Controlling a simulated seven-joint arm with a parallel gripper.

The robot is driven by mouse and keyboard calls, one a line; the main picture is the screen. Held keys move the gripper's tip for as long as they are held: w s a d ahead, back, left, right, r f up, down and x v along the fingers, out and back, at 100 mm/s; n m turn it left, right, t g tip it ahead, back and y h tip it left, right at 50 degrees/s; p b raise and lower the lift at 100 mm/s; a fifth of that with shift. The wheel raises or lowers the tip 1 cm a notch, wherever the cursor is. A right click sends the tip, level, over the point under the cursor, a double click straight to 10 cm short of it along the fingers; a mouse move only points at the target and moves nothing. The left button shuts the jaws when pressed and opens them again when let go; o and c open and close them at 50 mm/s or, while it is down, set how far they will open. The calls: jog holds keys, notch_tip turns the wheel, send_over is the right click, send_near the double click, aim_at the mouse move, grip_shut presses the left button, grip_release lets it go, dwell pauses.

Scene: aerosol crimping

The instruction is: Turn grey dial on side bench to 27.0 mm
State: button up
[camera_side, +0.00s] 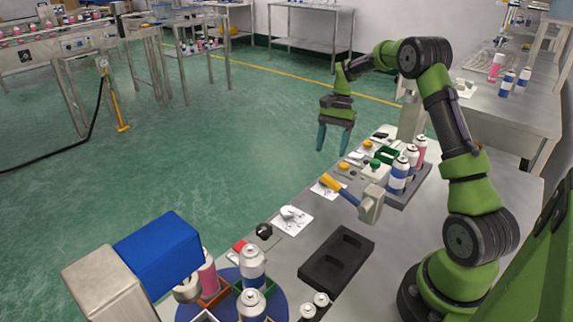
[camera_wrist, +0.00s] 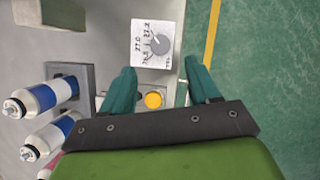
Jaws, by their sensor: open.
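The grey dial (camera_wrist: 160,44) sits on a white square plate with printed markings, including one that looks like 27.0. It is near the top middle of the wrist view. The other markings and the exact pointer setting are too small to read surely. My gripper (camera_wrist: 160,72) is open and empty, its teal fingers apart on either side below the dial plate in the picture. In the side view my gripper (camera_side: 333,146) hangs fingers down above the far end of the bench, apart from everything. I cannot surely pick out the dial there.
A yellow button (camera_wrist: 152,100) shows between my fingers. Spray cans (camera_wrist: 37,98) stand in a grey holder to the left. Green floor (camera_wrist: 255,90) lies beyond the bench edge.

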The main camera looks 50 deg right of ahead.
jog(key=x, duration=0.8)
jog(key=shift+a+f, duration=0.15)
jog(key=shift+f, duration=0.05)
jog(key=c, duration=1)
jog(key=shift+c, duration=0.2)
